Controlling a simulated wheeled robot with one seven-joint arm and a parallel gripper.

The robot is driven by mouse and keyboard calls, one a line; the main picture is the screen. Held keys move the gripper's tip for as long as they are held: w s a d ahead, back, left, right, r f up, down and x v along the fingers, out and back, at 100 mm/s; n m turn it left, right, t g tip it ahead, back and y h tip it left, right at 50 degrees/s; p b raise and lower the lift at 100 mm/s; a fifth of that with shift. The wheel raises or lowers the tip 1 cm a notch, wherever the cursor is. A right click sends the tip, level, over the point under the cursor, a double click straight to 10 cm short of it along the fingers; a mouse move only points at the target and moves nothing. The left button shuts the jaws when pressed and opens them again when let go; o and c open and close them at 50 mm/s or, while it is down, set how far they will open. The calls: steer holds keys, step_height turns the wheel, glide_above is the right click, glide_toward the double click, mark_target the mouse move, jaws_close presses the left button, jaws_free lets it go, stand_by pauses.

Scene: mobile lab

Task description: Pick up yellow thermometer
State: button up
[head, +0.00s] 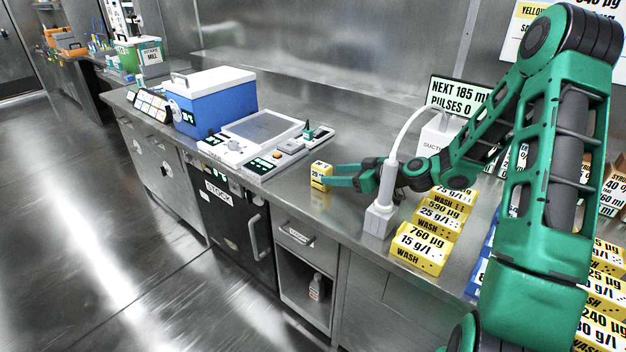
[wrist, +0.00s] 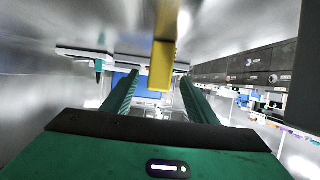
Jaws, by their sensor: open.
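The yellow thermometer (head: 320,174) appears to be the small yellow block with a dark reading on its face, upright on the steel counter near its front edge. My gripper (head: 334,175) comes in low from the right, its green fingers open, with the tips at the block. In the wrist view, a yellow piece (wrist: 162,66) shows between the open fingers of my gripper (wrist: 160,82), with gaps on both sides. I cannot tell how deep it sits between them. The fingers partly hide its right side in the head view.
Yellow labelled blocks (head: 420,247) line the counter to the right. A white suction device (head: 379,220) with a tube stands just in front of my wrist. A white instrument (head: 250,140) and a blue box (head: 215,103) stand to the left. Bare counter (head: 290,195) lies left of the block.

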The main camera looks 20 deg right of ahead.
mark_target(321, 174)
steer(key=x, duration=0.6)
steer(key=shift+w+a+f, duration=0.1)
steer(key=shift+w+a, duration=0.1)
steer(key=shift+w, duration=0.05)
steer(key=shift+c, duration=0.7)
steer(key=c, duration=1)
